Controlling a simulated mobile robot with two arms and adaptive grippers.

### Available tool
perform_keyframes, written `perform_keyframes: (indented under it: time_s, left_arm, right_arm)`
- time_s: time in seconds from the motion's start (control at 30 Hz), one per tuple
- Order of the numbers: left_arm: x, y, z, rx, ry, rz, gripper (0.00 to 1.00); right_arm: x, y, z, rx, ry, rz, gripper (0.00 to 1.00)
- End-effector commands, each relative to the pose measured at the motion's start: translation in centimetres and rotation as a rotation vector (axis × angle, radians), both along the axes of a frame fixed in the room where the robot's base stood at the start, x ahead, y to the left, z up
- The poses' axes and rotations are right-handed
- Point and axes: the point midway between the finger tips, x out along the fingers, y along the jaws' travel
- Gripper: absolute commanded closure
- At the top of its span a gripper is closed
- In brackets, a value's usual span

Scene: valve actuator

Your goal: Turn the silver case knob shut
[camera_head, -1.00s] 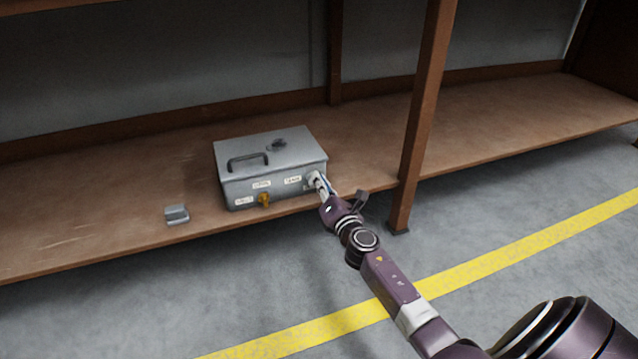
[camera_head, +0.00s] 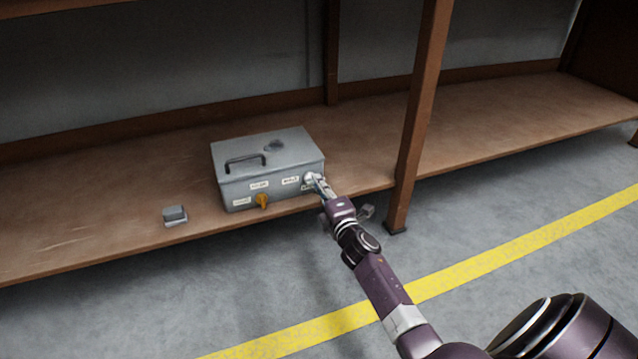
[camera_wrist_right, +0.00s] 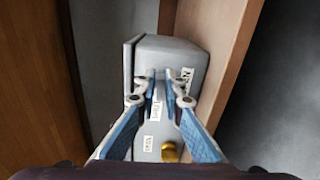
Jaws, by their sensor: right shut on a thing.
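The silver case (camera_head: 270,155) sits on the brown shelf, with a black handle on its lid and small white labels on its front. A yellow knob (camera_head: 262,201) is on the front, left of my gripper; it also shows in the wrist view (camera_wrist_right: 169,152). My right gripper (camera_head: 318,184) reaches the right end of the case front and is shut on the silver case knob (camera_head: 309,178), which its fingers partly cover. In the wrist view the blue-padded fingers (camera_wrist_right: 160,98) come together at the case front and hide most of the knob. My left gripper is not in view.
A small grey block (camera_head: 174,214) lies on the shelf (camera_head: 100,235) left of the case. A brown upright post (camera_head: 417,120) stands right of the case, near my right arm. The shelf beyond the post is clear.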

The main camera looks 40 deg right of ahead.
Motion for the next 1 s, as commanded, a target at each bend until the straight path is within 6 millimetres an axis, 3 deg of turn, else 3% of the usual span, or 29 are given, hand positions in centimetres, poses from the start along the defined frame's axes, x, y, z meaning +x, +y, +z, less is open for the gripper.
perform_keyframes:
  time_s: [0.6, 0.63, 0.77, 1.0]
  left_arm:
    - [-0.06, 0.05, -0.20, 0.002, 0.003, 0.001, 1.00]
    - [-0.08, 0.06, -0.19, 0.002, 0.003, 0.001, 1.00]
    - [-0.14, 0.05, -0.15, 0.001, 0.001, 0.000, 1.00]
    - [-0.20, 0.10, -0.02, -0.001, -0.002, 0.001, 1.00]
  right_arm:
    - [-0.06, -0.06, -0.23, 0.039, -0.006, -0.001, 1.00]
    - [-0.05, -0.05, -0.23, 0.039, -0.006, -0.001, 0.88]
    - [-0.04, -0.04, -0.20, 0.038, -0.007, -0.001, 0.74]
    - [-0.03, -0.02, -0.12, 0.037, -0.008, 0.000, 0.74]
